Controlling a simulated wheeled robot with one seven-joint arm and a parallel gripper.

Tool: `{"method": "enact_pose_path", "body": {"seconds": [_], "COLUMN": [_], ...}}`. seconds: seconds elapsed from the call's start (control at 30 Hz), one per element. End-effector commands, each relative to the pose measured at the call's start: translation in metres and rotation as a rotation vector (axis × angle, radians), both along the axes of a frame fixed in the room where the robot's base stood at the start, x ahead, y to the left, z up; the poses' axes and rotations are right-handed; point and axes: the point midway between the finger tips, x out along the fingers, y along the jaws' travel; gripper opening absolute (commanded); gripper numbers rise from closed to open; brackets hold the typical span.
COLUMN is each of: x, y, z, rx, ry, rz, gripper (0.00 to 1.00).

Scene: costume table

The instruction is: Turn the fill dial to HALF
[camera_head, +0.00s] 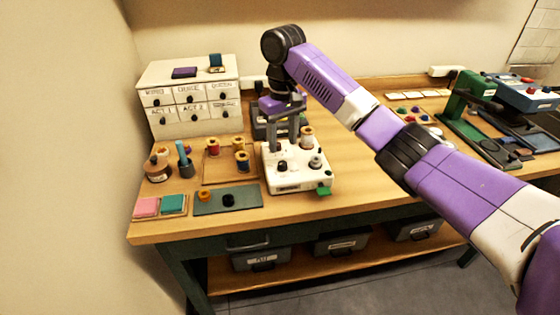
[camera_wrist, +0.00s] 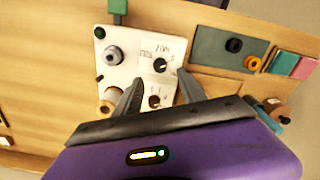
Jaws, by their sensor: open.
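The white winder box (camera_head: 290,183) stands near the table's front edge. In the wrist view its top (camera_wrist: 128,66) carries two black dials on pale label cards. One dial (camera_wrist: 160,65) lies just beyond my fingertips, and the other dial (camera_wrist: 154,101) lies between my fingers, nearer the palm. The cards' lettering is too blurred to read surely, so I cannot tell which dial is the fill dial or its setting. My gripper (camera_head: 284,149) is open above the box, pointing down; its two spread fingers also show in the wrist view (camera_wrist: 160,78). Nothing is held.
Thread spools (camera_head: 307,138) and a metal post (camera_head: 316,162) stand on the box, right of my fingers. A green tab (camera_head: 324,190) juts from its front. A green mat (camera_head: 228,199) lies left. A drawer cabinet (camera_head: 190,97) stands behind; a green machine (camera_head: 466,105) stands right.

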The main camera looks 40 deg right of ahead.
Motion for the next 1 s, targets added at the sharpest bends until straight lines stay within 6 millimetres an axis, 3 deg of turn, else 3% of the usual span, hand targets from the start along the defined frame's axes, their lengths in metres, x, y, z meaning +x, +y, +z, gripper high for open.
{"method": "enact_pose_path", "body": {"seconds": [0.43, 0.83, 0.87, 1.0], "x": [0.000, 0.001, 0.001, 0.001], "y": [0.000, 0.000, 0.000, 0.000], "z": [-0.062, -0.073, -0.073, -0.073], "rx": [0.000, -0.001, -0.001, -0.001], "ry": [-0.001, -0.004, -0.004, -0.004], "rz": [0.000, 0.001, 0.001, 0.001], "gripper": [0.48, 0.48, 0.46, 0.18]}}
